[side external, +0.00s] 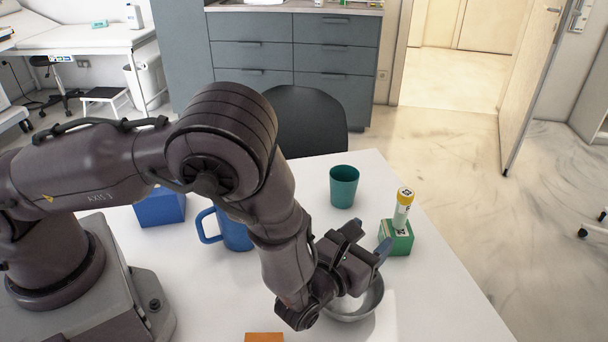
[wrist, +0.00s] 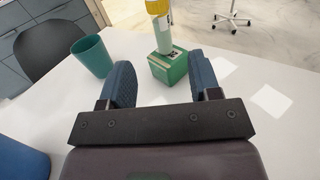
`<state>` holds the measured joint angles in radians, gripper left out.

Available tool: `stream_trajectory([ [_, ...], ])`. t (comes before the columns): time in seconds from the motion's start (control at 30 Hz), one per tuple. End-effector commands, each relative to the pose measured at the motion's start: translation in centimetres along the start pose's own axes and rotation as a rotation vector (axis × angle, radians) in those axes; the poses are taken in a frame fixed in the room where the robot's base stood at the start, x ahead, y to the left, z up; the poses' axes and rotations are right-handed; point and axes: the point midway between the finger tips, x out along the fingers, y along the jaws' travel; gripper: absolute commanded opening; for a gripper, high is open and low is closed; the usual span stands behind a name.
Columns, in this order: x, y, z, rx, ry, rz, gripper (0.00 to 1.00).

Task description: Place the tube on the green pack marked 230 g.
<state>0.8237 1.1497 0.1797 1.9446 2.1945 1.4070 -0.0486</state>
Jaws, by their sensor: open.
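A white tube with a yellow cap (side external: 403,207) stands upright on top of a green pack (side external: 396,238) at the right side of the table. In the wrist view, the tube (wrist: 162,36) rests on the green pack (wrist: 168,68), with its upper end cut off by the frame. My gripper (side external: 367,242) is open, with nothing between its fingers. It is to the left of the pack and apart from the tube. In the wrist view, the open fingers (wrist: 162,82) point toward the pack. The marking on the pack is too small to read.
A metal bowl (side external: 362,303) lies below my gripper. A teal cup (side external: 343,187) stands behind, and a blue mug (side external: 233,232) and blue box (side external: 160,208) are at left. An orange item (side external: 264,338) is at the front edge. The white table (side external: 440,300) is clear at front right.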

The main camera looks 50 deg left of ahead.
Motion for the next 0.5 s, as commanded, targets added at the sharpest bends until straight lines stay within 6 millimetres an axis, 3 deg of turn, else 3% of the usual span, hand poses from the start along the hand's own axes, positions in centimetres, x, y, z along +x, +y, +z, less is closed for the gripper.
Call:
stream_trajectory([
  [0.17,0.3,0.6,0.8,-0.021,-0.003,0.035,0.57],
  [0.27,1.3,2.8,3.5,-0.094,-0.01,0.163,0.57],
  [0.4,1.9,9.0,9.3,-0.301,-0.011,0.483,0.57],
  [0.5,0.8,13.9,12.8,-0.493,0.003,0.731,0.57],
])
